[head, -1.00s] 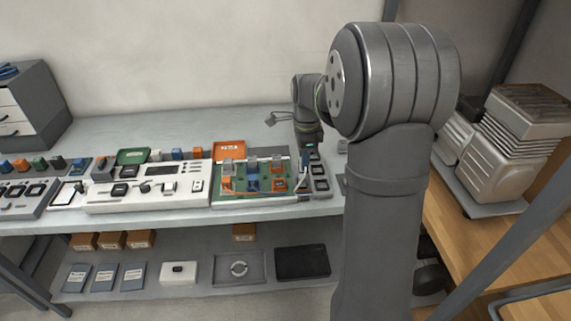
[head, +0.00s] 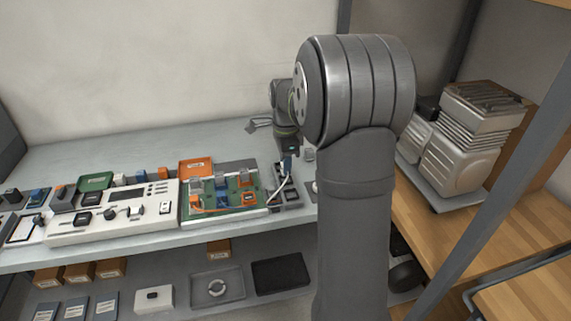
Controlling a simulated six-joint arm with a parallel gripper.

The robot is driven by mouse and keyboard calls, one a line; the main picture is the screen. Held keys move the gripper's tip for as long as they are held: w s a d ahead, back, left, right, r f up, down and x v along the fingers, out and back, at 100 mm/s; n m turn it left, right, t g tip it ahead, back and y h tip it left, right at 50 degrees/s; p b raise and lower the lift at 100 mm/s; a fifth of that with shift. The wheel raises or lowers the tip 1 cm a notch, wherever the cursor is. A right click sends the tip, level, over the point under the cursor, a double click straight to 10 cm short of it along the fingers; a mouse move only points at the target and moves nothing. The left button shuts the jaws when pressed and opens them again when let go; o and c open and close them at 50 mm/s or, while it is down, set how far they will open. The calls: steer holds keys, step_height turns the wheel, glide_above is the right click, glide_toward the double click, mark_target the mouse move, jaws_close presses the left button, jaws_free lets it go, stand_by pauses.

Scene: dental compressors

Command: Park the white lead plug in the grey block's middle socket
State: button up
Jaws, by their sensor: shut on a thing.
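My gripper (head: 288,168) points down over the grey block (head: 291,206) at the right end of the workbench. It is shut, and the white lead (head: 287,183) runs up to its fingertips, so it appears shut on the white lead plug. The plug itself is too small and hidden to make out. The grey block has dark sockets in a row, and the gripper and lead cover part of them. I cannot tell whether the plug touches the middle socket.
A green circuit board (head: 222,202) with blue, orange and grey connectors lies left of the block. A white instrument panel (head: 110,213) is farther left, and an orange tray (head: 196,167) is behind the board. A metal compressor (head: 460,150) stands on the wooden surface at right.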

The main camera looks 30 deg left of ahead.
steer(key=w+a+f, duration=0.4)
steer(key=w, duration=0.3)
steer(key=shift+f, duration=0.15)
steer(key=shift+a+f, duration=0.1)
steer(key=shift+f, duration=1.8)
steer(key=shift+f, duration=1)
stand_by(0.7)
steer(key=o, duration=1.4)
steer(key=shift+c, duration=0.2)
steer(key=shift+r, duration=0.1)
